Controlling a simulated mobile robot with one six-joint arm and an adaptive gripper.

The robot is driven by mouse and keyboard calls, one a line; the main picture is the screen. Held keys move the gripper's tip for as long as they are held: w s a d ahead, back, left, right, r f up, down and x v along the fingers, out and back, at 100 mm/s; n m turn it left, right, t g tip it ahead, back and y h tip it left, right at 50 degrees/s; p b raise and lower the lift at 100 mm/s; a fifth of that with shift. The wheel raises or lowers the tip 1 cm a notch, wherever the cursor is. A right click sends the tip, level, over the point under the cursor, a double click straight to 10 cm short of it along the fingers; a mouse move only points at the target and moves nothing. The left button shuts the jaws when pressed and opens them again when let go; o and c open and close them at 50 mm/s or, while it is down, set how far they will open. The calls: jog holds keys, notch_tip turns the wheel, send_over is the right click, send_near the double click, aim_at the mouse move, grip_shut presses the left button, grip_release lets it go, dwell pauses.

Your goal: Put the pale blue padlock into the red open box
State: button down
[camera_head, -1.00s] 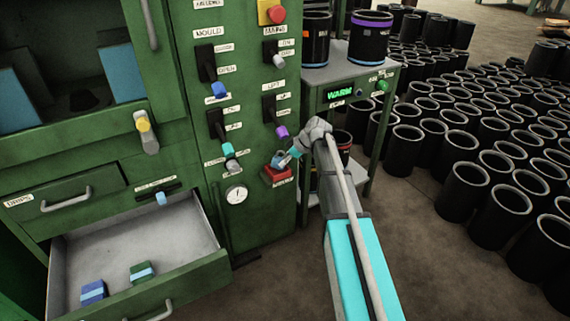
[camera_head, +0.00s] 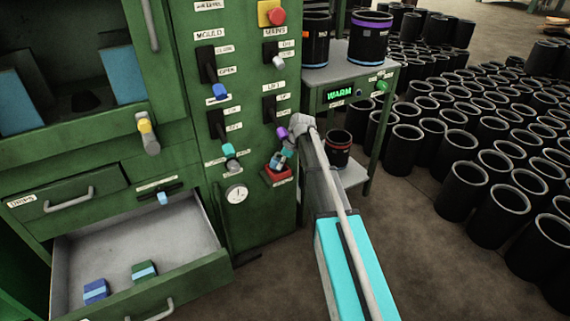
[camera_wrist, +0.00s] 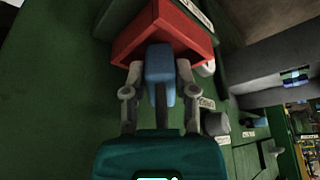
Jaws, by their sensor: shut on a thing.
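The pale blue padlock (camera_wrist: 159,64) is between the two fingers of my gripper (camera_wrist: 158,85) in the wrist view, and the gripper is shut on it. The red open box (camera_wrist: 190,45) is mounted on the green panel right at the padlock's far end. In the head view my gripper (camera_head: 278,160) points down at the red box (camera_head: 279,178), and the padlock is small and partly hidden there. The padlock overlaps the box's edge in the picture. I cannot tell whether its lower end is inside the box.
Purple lever (camera_head: 282,133) and teal lever (camera_head: 229,150) stick out of the panel close by. A pressure gauge (camera_head: 237,194) is left of the box. An open drawer (camera_head: 190,268) holds a blue and a green block. A green stand (camera_head: 369,125) is at right.

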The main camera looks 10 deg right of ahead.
jog(key=shift+w, duration=0.1)
jog(key=shift+c, duration=2)
grip_release()
jog(key=shift+f, duration=0.1)
jog(key=p+v, duration=1.1)
jog(key=v, duration=0.1)
jog(key=shift+s, duration=0.25)
